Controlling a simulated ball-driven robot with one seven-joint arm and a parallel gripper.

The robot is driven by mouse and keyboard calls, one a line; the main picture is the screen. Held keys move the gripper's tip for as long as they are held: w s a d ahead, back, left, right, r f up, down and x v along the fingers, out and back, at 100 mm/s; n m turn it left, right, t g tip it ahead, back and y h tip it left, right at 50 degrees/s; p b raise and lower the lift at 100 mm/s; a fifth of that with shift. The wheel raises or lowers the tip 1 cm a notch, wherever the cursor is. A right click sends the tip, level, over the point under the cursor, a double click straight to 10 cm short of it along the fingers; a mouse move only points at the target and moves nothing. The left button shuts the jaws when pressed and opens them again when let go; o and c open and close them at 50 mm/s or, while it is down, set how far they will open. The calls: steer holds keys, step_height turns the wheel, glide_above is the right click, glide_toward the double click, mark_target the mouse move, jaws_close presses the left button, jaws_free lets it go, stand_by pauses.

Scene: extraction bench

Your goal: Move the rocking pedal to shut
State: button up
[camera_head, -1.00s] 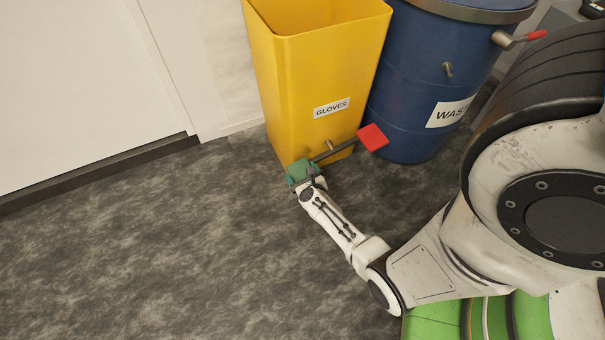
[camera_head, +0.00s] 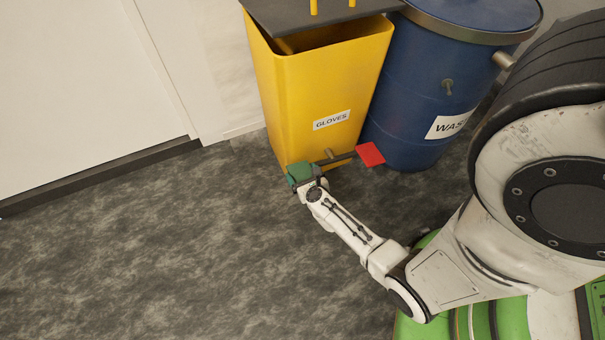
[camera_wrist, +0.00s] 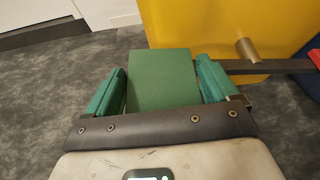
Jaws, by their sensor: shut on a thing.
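The rocking pedal is a dark bar on a pivot at the foot of the yellow GLOVES bin (camera_head: 325,75). It has a green pad (camera_wrist: 160,78) at its left end and a red pad (camera_head: 370,154) at its right end. The bar slopes slightly, with the red end further up in the head view. My gripper (camera_head: 301,180) is shut on the green pad, with one finger on each side of it in the wrist view. The dark lid (camera_head: 300,15) is over the bin, tilted, with an opening still showing below it.
A blue WASTE drum (camera_head: 425,100) stands close on the bin's right, near the red pad. A white wall or door panel (camera_head: 80,80) with a dark skirting is at the left. The grey floor (camera_head: 150,260) in front is clear.

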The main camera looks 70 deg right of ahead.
steer(key=shift+s+d+r, duration=0.1)
steer(key=shift+s+d, duration=0.2)
steer(key=shift+s, duration=0.15)
steer(key=o, duration=1.3)
steer(key=p+v, duration=0.1)
steer(key=v, duration=0.4)
steer(key=p+v, duration=0.2)
steer(key=v, duration=0.3)
steer(key=shift+a+r, duration=0.25)
steer(key=shift+a, duration=0.15)
steer(key=shift+w, duration=0.1)
